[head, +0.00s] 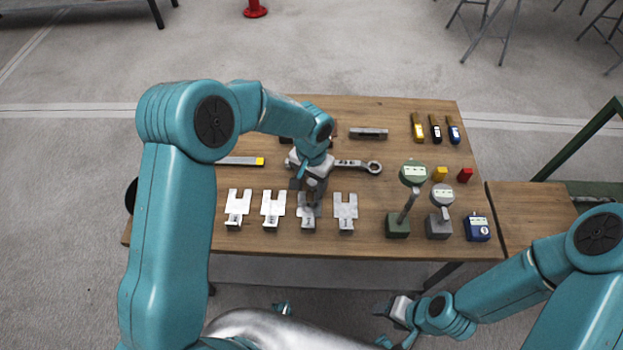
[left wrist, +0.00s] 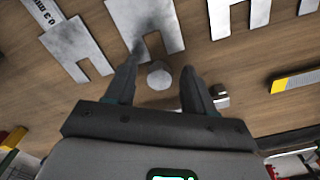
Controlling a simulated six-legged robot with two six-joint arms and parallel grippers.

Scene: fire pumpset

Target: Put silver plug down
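In the left wrist view a small silver plug (left wrist: 158,76) with a pale, round-looking end shows between the fingers of my left gripper (left wrist: 156,92). Gaps show between the plug and both fingers. It appears to be at the wooden table top, just off the slot of a notched silver plate (left wrist: 132,22). In the head view my left gripper (head: 310,196) points down over the row of notched plates, and it hides the plug. My right gripper (head: 388,309) is low in front of the table, away from the plug; its fingers are too small to read.
Gauges on a green block (head: 397,226) and a grey block (head: 438,228), and a blue block (head: 478,229), stand at right. Bare wood lies between plates and gauges.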

